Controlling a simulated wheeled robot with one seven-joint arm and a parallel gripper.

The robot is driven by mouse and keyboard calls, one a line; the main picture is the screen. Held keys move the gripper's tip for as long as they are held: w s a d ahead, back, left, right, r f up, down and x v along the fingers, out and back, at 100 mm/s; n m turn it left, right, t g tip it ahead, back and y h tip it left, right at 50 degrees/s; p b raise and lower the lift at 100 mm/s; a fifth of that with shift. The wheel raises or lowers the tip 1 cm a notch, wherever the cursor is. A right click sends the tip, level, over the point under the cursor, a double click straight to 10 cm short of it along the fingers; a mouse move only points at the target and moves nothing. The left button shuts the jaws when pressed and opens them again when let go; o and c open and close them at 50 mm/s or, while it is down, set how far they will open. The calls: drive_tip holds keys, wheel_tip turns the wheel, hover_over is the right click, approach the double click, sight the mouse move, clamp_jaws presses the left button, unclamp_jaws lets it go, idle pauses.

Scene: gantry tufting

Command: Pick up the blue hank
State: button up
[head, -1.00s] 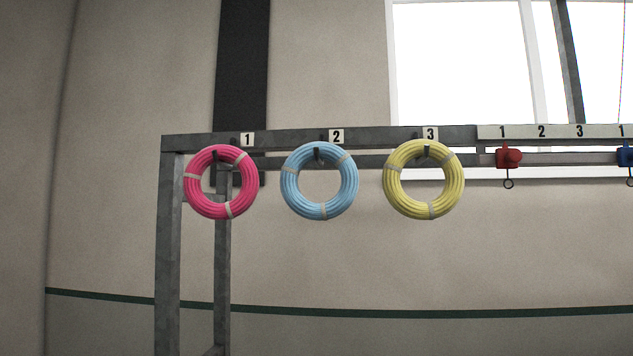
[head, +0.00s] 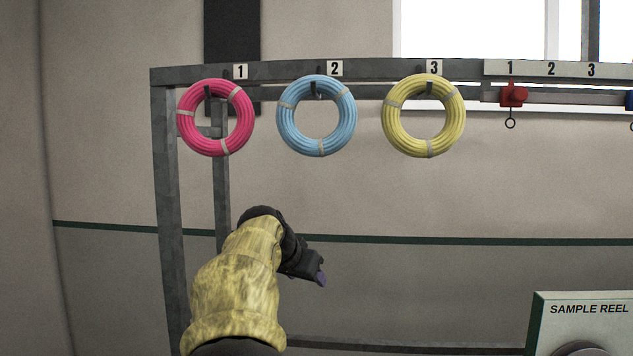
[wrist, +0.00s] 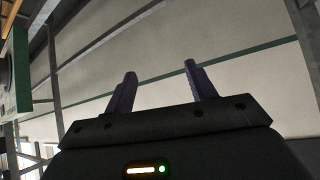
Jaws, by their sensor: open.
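The blue hank (head: 316,116) is a light blue coil with pale ties. It hangs from a hook under label 2 on the grey rack, in the head view. My gripper (head: 319,278) is below it in the head view, at the end of my yellow-sleeved arm, clearly apart from the hank. In the wrist view my gripper (wrist: 158,85) shows two dark purple fingers spread apart with nothing between them. The blue hank does not show in the wrist view.
A pink hank (head: 215,117) hangs left of the blue one under label 1, and a yellow hank (head: 423,115) hangs right under label 3. A red clip (head: 513,95) hangs farther right. A grey post (head: 168,220) stands at left. A "SAMPLE REEL" panel (head: 585,315) is at lower right.

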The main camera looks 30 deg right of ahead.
drive_tip(key=a+r+m+t+h, duration=0.1)
drive_tip(key=a+r+m+h, duration=0.2)
drive_tip(key=r, duration=1)
drive_tip(key=m+t+h+p, duration=0.2)
drive_tip(key=m+t+h, duration=0.1)
drive_tip(key=h, duration=0.1)
approach(282, 99)
drive_tip(key=shift+h, duration=0.3)
drive_tip(key=p+x, duration=0.5)
drive_tip(key=x, duration=0.1)
drive_tip(key=shift+w+f+p, duration=0.1)
drive_tip(key=shift+p, duration=0.3)
drive_tip(key=shift+w+d+f, duration=0.1)
drive_tip(key=shift+f, duration=0.05)
